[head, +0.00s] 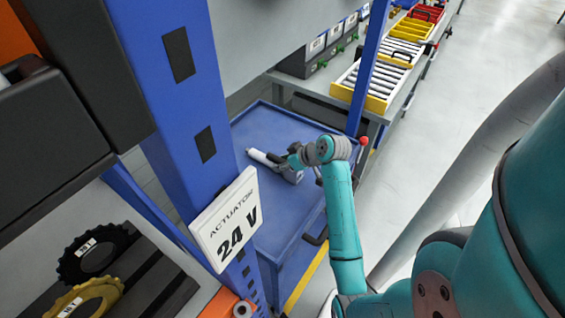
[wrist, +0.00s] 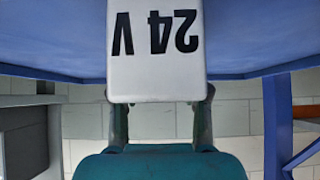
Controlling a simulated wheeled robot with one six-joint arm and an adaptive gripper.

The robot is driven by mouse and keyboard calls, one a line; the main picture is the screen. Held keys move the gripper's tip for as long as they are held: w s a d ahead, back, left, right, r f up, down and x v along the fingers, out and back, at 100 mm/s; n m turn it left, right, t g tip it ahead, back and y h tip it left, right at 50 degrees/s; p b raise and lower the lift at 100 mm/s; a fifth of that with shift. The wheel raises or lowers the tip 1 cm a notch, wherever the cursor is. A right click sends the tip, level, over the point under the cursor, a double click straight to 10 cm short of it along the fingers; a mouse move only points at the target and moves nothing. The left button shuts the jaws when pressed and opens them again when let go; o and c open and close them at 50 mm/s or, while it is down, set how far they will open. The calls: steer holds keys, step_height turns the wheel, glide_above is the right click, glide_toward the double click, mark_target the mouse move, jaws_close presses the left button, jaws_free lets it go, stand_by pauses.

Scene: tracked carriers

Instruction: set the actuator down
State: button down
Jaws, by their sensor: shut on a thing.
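My gripper (wrist: 160,108) is shut on the actuator, with a finger on each side of it. In the wrist view the actuator (wrist: 150,75) is a white block marked "24 V", upside down in the picture. In the head view the actuator (head: 262,157) shows as a pale cylindrical end over the blue cart top, mostly hidden by my gripper (head: 290,168). The blue cart (head: 262,208) has a flat top with a low rim. I cannot tell whether the actuator touches it. A white sign (head: 226,220) reading "ACTUATOR 24 V" hangs on the blue post in front.
The blue post (head: 180,110) stands close on the left. A shelf with black and yellow gears (head: 90,252) is at lower left. A bench with yellow roller trays (head: 375,80) stands beyond the cart. The cart top around the actuator looks clear.

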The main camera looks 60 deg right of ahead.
steer(key=c, duration=0.6)
jaws_free()
steer(key=shift+o, duration=0.2)
steer(key=v, duration=1.2)
